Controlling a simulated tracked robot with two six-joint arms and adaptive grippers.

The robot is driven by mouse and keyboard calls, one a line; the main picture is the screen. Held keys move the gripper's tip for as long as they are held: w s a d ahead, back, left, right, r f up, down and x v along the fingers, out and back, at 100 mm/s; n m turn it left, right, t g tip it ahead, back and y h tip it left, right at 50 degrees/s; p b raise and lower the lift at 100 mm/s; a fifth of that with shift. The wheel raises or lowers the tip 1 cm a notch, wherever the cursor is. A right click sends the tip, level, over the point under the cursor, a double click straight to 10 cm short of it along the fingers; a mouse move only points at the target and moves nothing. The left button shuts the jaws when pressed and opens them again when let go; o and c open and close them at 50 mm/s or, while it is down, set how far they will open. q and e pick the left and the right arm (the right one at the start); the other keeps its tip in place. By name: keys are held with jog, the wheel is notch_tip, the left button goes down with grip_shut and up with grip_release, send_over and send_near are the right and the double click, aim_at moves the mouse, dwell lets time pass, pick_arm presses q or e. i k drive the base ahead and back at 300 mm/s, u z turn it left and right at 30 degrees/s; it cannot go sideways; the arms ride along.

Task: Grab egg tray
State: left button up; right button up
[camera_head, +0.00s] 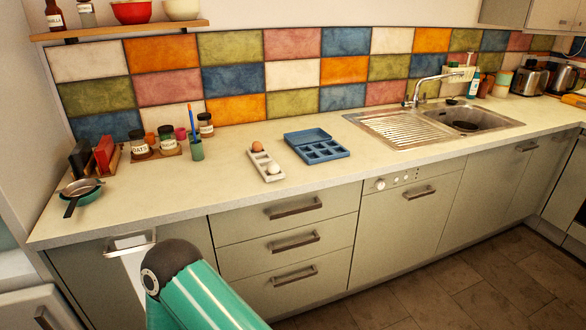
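A narrow cream egg tray (265,160) lies on the counter, left of the middle of the head view. A brown egg (256,145) sits at its far end and a whitish egg (273,168) near its front end. A blue tray with square compartments (321,151) stands just to its right, with a raised flat part at its back; its compartments look empty. Neither of my grippers shows. A turquoise link of my arm with a black joint reaches up from the bottom edge, in front of the drawers and apart from the trays.
A green cup with brushes (197,150) and several jars stand left of the egg tray. A small pan (81,190) lies at the counter's left end. The sink (470,119) is to the right. The counter front (200,196) is clear.

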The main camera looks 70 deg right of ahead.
aim_at(264, 162)
jog(key=z, duration=0.45)
jog(key=k, duration=0.2)
jog(key=u, duration=0.5)
jog(key=i, duration=0.15)
jog(key=z, duration=2.1)
jog(key=i, duration=0.95)
jog(key=u, duration=0.3)
